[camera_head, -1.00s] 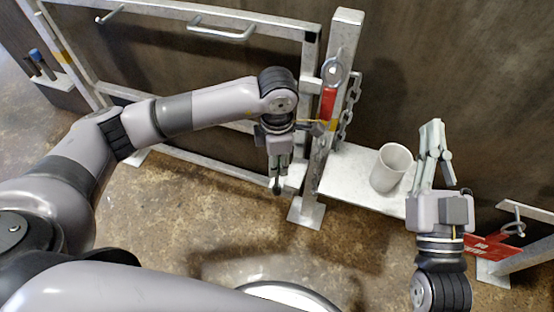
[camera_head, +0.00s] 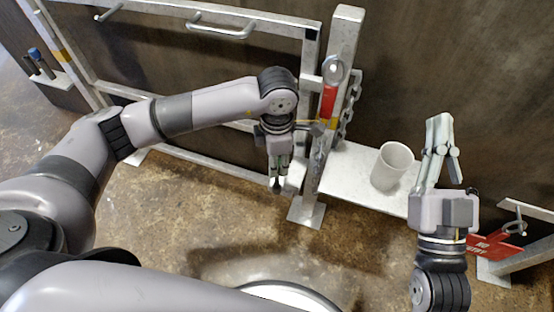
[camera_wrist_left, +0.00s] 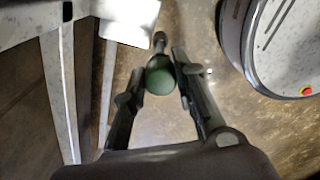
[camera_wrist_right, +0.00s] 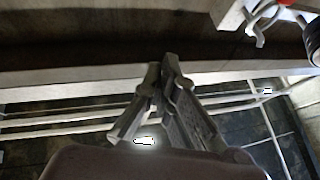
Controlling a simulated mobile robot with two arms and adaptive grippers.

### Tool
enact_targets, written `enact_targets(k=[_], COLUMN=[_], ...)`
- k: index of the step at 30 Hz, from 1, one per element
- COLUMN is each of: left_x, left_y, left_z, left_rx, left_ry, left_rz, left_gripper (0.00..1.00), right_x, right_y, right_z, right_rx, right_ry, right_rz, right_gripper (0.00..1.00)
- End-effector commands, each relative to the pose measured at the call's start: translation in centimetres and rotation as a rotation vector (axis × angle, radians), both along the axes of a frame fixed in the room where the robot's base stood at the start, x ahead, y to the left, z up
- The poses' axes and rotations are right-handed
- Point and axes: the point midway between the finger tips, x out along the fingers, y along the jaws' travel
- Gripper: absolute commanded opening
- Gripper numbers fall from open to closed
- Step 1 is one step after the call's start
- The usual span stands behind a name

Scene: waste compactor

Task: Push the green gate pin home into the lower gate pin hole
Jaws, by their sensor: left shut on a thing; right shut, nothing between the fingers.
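My left gripper (camera_head: 275,185) is low beside the foot of the upright gate post (camera_head: 335,90). In the left wrist view its fingers (camera_wrist_left: 163,75) are shut on the green gate pin (camera_wrist_left: 160,82), seen from its round green head. A dark rod end shows just beyond the head. In the head view the pin is mostly hidden by the fingers. The lower gate pin hole cannot be made out in any view. My right gripper (camera_head: 438,130) is shut and empty, pointing away from me above the right side of the white shelf; its fingertips also show in the right wrist view (camera_wrist_right: 165,65).
A white cup (camera_head: 391,166) stands on the white shelf (camera_head: 345,175) right of the post. A red tag (camera_head: 329,101) and a chain (camera_head: 348,115) hang at the post. A red sign (camera_head: 495,247) is at lower right. Brown floor lies open in front of the gate.

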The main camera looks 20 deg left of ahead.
Motion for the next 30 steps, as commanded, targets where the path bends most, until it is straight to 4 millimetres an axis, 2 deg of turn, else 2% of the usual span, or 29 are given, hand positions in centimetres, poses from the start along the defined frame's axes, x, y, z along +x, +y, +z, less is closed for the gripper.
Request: enact_targets(k=[30], left_x=[0.0], left_y=[0.0], left_z=[-0.6], left_rx=[0.000], left_ry=[0.000], left_rz=[0.000], left_gripper=[0.00], right_x=[-1.1], right_y=[-0.1], right_z=[1.7], right_rx=[0.032], right_ry=[-0.110], right_rz=[0.006], right_gripper=[0.00])
